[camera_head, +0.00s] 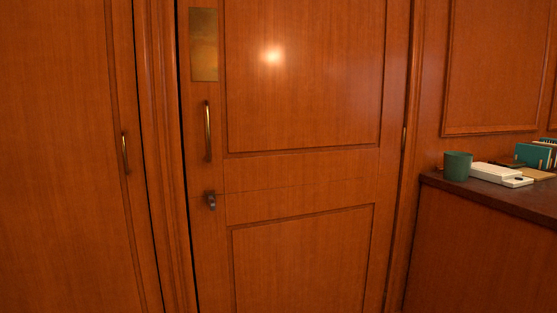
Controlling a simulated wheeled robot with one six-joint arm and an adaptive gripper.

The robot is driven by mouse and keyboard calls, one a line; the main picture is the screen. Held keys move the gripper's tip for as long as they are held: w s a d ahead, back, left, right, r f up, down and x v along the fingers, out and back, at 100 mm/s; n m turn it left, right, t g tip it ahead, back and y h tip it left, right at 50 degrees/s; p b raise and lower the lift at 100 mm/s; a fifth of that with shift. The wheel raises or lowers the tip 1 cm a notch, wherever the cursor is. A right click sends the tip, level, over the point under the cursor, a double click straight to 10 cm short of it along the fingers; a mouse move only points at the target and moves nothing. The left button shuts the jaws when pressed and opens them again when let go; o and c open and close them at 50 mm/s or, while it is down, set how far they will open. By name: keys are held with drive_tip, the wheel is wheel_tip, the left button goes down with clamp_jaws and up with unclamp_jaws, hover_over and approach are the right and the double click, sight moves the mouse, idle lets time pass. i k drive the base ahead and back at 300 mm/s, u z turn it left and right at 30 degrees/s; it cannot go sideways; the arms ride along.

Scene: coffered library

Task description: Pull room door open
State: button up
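The room door (305,170) is a reddish-brown panelled wooden door in the middle of the head camera view. It looks shut, or nearly so, with a dark narrow gap along its left edge. A vertical brass pull handle (207,131) is on its left side. A brass plate (204,45) is above the handle, and a small dark metal fitting (211,202) is below it. A brass hinge (404,139) shows at the right edge. My gripper is not in view.
Another wooden panel (60,160) with its own brass handle (125,153) is at the left. Nothing stands before the door in view.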

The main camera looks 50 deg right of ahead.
sight(294, 110)
drive_tip(key=z, duration=1.8)
